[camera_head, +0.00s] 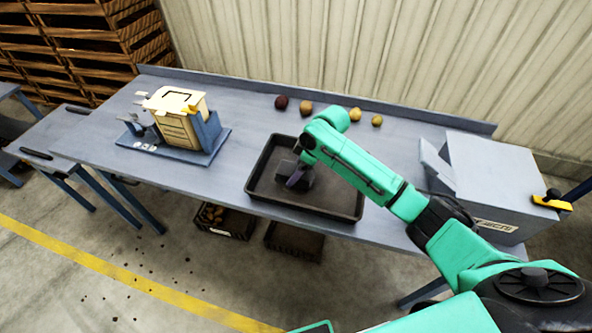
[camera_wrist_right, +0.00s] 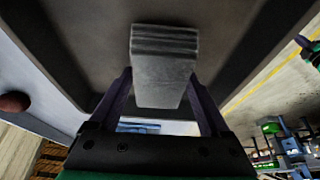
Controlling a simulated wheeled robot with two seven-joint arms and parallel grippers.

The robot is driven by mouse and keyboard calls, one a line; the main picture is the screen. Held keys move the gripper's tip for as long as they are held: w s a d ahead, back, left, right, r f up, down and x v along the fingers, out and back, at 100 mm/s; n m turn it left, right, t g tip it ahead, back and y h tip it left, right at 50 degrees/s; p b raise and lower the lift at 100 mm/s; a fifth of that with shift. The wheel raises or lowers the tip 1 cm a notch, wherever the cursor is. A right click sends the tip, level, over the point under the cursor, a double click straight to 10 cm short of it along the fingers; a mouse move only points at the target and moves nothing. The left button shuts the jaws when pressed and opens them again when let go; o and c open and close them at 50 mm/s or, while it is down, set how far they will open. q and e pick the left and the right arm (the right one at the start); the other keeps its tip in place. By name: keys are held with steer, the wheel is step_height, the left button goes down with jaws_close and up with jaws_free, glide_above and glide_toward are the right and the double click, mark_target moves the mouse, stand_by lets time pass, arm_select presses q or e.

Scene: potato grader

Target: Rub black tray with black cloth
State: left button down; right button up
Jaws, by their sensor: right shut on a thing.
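The black tray (camera_head: 335,209) lies flat near the front edge of the table, and its dark inside also shows in the wrist view (camera_wrist_right: 85,30). My right gripper (camera_head: 298,180) is down inside the tray, left of its middle. In the wrist view, my right gripper (camera_wrist_right: 163,88) is shut on the black cloth (camera_wrist_right: 163,62), a folded block that looks dark grey, with layers at its far end. I cannot tell whether the cloth touches the tray floor. My left gripper is not in view.
Several potatoes, one a dark red one (camera_head: 281,103), lie behind the tray. A cream and blue device (camera_head: 180,115) stands at left on the table (camera_head: 235,125), a grey machine (camera_head: 490,180) at right. Crates (camera_head: 228,222) sit below. The table between device and tray is clear.

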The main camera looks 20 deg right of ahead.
steer(key=shift+f+b, duration=0.45)
steer(key=shift+f, duration=0.55)
steer(key=shift+a, duration=0.1)
